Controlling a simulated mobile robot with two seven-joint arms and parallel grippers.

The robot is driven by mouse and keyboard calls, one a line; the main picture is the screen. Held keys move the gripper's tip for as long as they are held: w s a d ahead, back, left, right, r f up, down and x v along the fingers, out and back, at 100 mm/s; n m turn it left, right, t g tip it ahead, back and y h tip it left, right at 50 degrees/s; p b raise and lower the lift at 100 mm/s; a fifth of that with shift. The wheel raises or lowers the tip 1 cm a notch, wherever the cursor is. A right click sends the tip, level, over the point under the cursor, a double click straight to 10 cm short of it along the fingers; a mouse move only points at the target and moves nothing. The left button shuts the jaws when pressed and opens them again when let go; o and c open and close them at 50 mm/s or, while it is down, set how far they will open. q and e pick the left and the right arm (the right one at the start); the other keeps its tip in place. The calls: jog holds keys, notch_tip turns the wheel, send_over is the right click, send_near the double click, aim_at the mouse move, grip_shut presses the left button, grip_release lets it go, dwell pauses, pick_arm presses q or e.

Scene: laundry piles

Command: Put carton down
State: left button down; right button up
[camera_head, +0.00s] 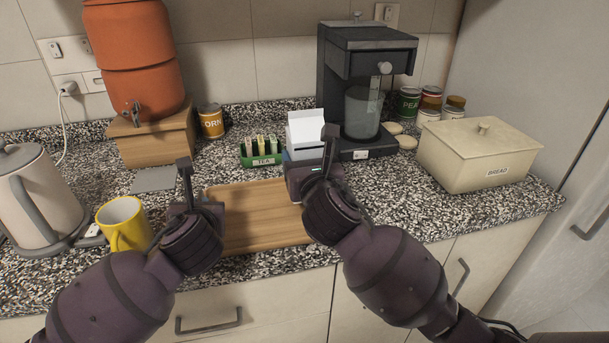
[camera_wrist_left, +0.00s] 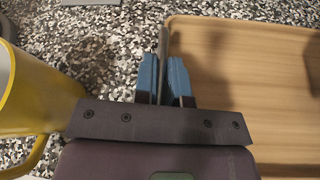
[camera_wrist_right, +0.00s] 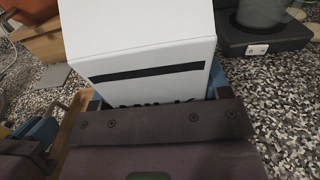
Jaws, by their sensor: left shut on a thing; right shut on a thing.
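A white milk carton (camera_head: 306,128) with a gabled top stands upright behind the tray's right end in the head view. In the right wrist view the carton (camera_wrist_right: 140,45) fills the upper middle, with a black stripe and partly hidden lettering. My right gripper (camera_head: 315,160) is shut on it. Its base is hidden, so I cannot tell whether it touches the counter.
A yellow mug (camera_head: 122,222) and a kettle (camera_head: 35,200) stand left. A green tea box (camera_head: 262,157) sits behind the tray. The coffee machine (camera_head: 360,80) and bread bin (camera_head: 475,155) stand right. Speckled counter (camera_head: 400,205) is free between tray and bread bin.

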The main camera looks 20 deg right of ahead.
jog(key=shift+f, duration=1.75)
jog(key=shift+f, duration=0.15)
jog(key=o, duration=1.3)
jog(key=s, duration=1.2)
jog(key=shift+a, duration=0.35)
pick_arm(q)
jog(key=c, duration=1.1)
grip_release()
